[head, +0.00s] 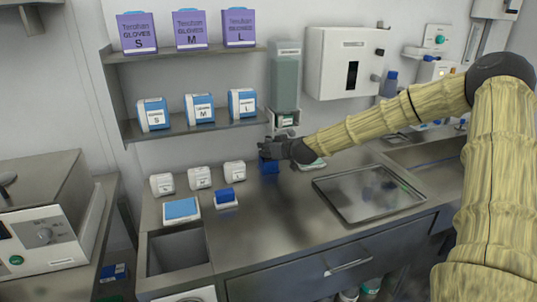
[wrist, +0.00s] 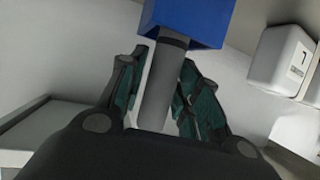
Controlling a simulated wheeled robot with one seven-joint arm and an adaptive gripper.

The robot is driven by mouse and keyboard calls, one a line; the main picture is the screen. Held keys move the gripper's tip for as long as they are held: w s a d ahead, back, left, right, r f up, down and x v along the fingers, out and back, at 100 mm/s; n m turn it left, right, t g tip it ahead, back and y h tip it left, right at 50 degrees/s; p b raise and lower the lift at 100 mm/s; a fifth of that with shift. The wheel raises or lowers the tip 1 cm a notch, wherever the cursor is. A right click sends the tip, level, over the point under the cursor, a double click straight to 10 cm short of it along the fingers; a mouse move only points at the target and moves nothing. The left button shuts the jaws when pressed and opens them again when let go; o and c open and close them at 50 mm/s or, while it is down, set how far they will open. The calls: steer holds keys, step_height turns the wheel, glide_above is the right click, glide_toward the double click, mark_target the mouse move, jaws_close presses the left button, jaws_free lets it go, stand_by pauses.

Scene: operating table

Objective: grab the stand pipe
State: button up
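The stand pipe looks to be the grey cylinder (wrist: 162,85) with a dark band, joined to a blue block (wrist: 188,18), in the wrist view. The blue block also shows just below my gripper in the head view (head: 269,167), on the counter beneath the wall dispenser. My gripper (wrist: 160,85) has one finger on each side of the grey cylinder. A gap shows between the left finger and the cylinder; the right finger is very near it, and contact is unclear. The gripper (head: 264,151) hides the cylinder in the head view.
Small white boxes (head: 200,177) stand left of my gripper on the counter (head: 270,225). A blue-and-white item (head: 226,197) and a blue pad (head: 181,208) lie nearer. A metal tray (head: 368,192) lies to the right. Shelves (head: 190,127) with glove boxes hang behind.

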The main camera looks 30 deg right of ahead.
jaws_close()
steer(key=shift+r+b, duration=0.2)
steer(key=shift+b, duration=0.15)
